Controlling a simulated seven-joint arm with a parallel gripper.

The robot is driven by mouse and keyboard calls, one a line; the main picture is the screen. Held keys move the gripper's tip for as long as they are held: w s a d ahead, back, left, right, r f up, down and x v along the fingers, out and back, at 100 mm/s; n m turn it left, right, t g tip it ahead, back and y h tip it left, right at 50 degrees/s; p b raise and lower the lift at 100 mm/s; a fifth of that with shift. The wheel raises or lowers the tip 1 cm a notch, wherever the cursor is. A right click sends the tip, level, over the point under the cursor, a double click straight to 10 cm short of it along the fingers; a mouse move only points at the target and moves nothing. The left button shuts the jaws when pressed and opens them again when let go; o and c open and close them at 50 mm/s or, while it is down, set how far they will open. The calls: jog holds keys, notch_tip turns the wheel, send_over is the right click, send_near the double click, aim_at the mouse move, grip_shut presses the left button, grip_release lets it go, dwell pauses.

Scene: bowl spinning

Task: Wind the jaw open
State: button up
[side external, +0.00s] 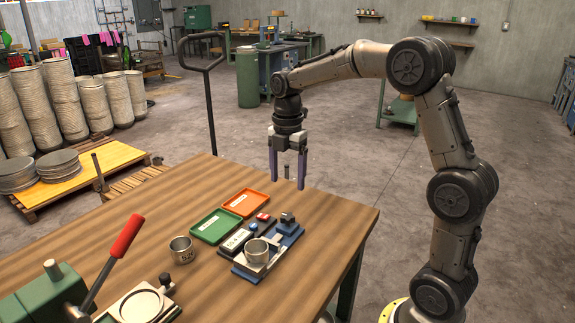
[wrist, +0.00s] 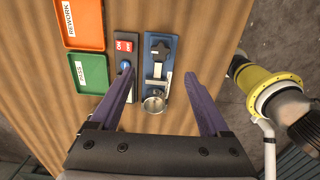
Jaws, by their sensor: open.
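A small blue clamp fixture (side external: 290,238) stands on the wooden table near its right edge, with a dark knob (side external: 287,218) at its far end. A metal cup (side external: 257,251) sits at its near end; I cannot tell how tightly the jaw holds it. In the wrist view the fixture's blue base (wrist: 173,47), the star-shaped dark knob (wrist: 159,51) and the cup (wrist: 154,103) show between my fingers. My gripper (side external: 288,184) is open and empty, pointing down above the fixture, apart from it. It also shows in the wrist view (wrist: 158,72).
A dark button box (side external: 235,241) with a red button stands left of the fixture. A green tray (side external: 214,226) and an orange tray (side external: 246,203) lie beyond. A second metal cup (side external: 181,250) stands left. A red-handled lever (side external: 127,237) rises at the front left.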

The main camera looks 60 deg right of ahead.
jog(key=shift+r, duration=1.55)
jog(key=s+a+r+m+t, duration=0.1)
jog(key=s+a+r+t, duration=0.2)
jog(key=s+a+r, duration=0.6)
jog(key=s+a+f+m+t, duration=0.2)
jog(key=s+f+m, duration=0.7)
jog(key=s+m, duration=0.4)
jog(key=m, duration=0.4)
jog(key=shift+a+t, duration=0.3)
